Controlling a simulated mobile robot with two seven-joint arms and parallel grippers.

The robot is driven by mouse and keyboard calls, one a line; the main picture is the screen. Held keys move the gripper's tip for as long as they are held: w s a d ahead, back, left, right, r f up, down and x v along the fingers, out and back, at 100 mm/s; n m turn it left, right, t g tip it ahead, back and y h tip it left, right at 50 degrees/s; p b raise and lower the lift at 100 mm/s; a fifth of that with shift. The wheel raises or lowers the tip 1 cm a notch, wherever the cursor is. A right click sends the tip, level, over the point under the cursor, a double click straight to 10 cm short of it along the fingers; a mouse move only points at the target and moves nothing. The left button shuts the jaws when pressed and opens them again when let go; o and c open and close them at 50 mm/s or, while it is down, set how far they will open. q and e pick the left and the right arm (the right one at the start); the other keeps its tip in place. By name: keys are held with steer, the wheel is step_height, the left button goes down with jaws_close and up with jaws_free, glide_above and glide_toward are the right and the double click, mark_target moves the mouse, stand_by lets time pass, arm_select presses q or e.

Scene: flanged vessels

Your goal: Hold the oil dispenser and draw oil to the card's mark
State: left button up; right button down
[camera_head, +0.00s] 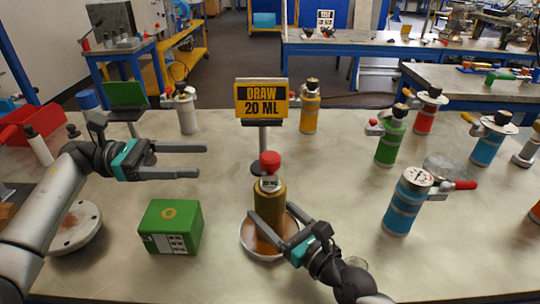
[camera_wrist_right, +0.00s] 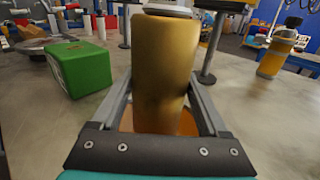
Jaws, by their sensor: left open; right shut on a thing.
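The oil dispenser (camera_head: 270,205) is a brown-gold cylinder with a grey collar and a red knob on top. It stands upright in or over a shallow bowl (camera_head: 247,238) with an orange-brown inside. My right gripper (camera_head: 268,225) is shut on the dispenser's body, one finger on each side; the body also fills the middle of the right wrist view (camera_wrist_right: 163,70). The card (camera_head: 261,98) reads "DRAW 20 ML" and stands on a post just behind the dispenser. My left gripper (camera_head: 206,161) is open and empty, to the left of the dispenser and above the table. The oil level cannot be seen.
A green box (camera_head: 171,227) stands on the table below my left gripper. Several coloured flanged vessels, such as a blue one (camera_head: 405,203) and a green one (camera_head: 390,142), stand to the right. A red bin (camera_head: 35,122) is at the far left.

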jaws_free()
stand_by(0.3)
